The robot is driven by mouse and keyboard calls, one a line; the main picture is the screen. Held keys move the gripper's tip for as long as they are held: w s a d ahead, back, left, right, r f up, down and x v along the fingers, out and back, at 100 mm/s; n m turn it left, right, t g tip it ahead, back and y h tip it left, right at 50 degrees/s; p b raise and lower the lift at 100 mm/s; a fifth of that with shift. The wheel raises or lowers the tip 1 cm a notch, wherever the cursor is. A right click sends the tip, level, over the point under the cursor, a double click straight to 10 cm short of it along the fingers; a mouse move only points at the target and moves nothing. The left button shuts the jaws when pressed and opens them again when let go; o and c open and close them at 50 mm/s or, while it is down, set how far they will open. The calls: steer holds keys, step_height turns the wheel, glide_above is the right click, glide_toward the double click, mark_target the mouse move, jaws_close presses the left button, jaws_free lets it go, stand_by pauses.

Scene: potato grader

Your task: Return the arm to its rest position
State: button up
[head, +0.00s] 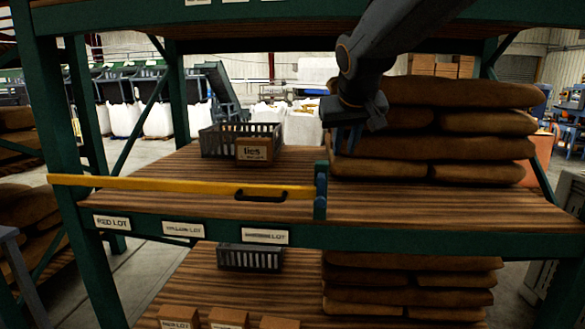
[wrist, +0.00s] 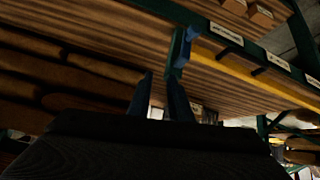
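My arm comes down from the top right in the head view. My gripper (head: 347,140) hangs above the middle shelf, in front of the stacked brown sacks (head: 440,92). In the wrist view my gripper (wrist: 162,88) shows two blue fingers with a gap between them, and nothing is seen held there. The fingers look apart from the yellow bar (head: 170,187), which lies across the left part of the shelf front. The bar's right end meets a blue-green upright bracket (head: 320,190). A black handle (head: 262,195) is on the bar.
A grey crate (head: 225,138) with a "ties" box (head: 254,150) stands on the middle shelf (head: 400,203). Green rack posts (head: 62,150) and the upper shelf edge (head: 220,12) frame the space. The lower shelf holds a crate (head: 250,258), several small boxes and sacks.

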steer(key=s+d+f+g, duration=0.3)
steer(key=s+f+g, duration=0.1)
steer(key=s+f, duration=1)
steer(key=s+d+f+m+g, duration=0.1)
steer(key=s+d+f+g, duration=0.2)
steer(key=s+f, duration=1.1)
steer(key=shift+d+f+g, duration=0.4)
steer(key=shift+d+f, duration=0.15)
steer(key=shift+f, duration=0.1)
